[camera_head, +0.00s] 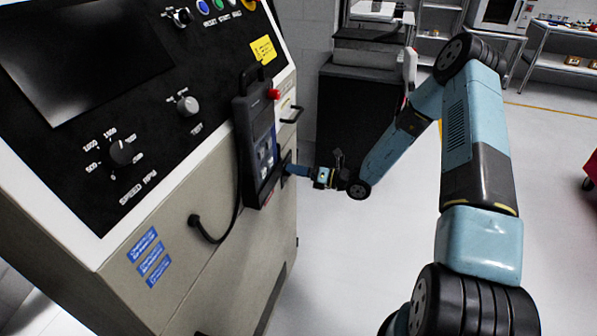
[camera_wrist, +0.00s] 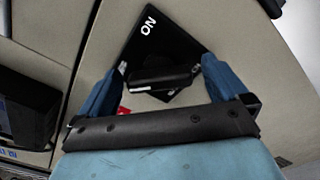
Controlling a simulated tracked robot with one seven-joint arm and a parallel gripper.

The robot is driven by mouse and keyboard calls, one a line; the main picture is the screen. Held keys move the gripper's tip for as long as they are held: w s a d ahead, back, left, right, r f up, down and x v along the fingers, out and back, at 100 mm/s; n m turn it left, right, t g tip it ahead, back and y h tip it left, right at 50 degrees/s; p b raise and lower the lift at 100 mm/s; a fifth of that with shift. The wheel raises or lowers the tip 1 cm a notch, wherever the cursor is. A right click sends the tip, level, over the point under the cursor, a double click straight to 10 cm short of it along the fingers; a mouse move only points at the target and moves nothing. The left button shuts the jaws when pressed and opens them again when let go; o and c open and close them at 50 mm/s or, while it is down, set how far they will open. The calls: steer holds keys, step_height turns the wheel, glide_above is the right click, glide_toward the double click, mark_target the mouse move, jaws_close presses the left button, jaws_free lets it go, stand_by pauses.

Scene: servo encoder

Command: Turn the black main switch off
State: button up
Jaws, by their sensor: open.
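The black main switch (camera_wrist: 160,80) shows in the wrist view as a dark bar-shaped handle on a black plate (camera_wrist: 172,40) marked ON. My gripper (camera_wrist: 165,70) is open, with one blue finger on each side of the handle. I cannot tell whether the fingers touch it. In the head view my gripper (camera_head: 289,169) reaches the side of the machine, beside a dark plate partly hidden by the hanging pendant.
The pendant (camera_head: 257,140) hangs on the machine's corner close to my gripper, with a cable looping below. The control panel (camera_head: 150,110) has knobs and a screen. A handle (camera_head: 292,114) juts out above my gripper. The floor (camera_head: 345,270) right of the machine is clear.

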steer(key=v, duration=1.3)
steer(key=shift+d, duration=0.25)
steer(key=s+r+n+g+h, duration=0.4)
steer(key=s+r+n, duration=0.3)
steer(key=r+n, duration=0.25)
steer(key=s+r+n+g+h, duration=0.4)
steer(key=s+r+n, duration=0.2)
steer(key=r+n, duration=0.4)
steer(key=s+d+r+n+t+h, duration=0.3)
steer(key=s+d+r+n+h, duration=0.1)
steer(key=s+r, duration=0.4)
steer(key=s+d+r+n+t+h, duration=0.4)
steer(key=s+r+n, duration=0.3)
steer(key=s+r, duration=0.2)
steer(key=shift+d+r+h, duration=0.35)
steer(key=shift+r+h, duration=0.15)
steer(key=shift+r, duration=0.2)
steer(key=shift+c, duration=0.2)
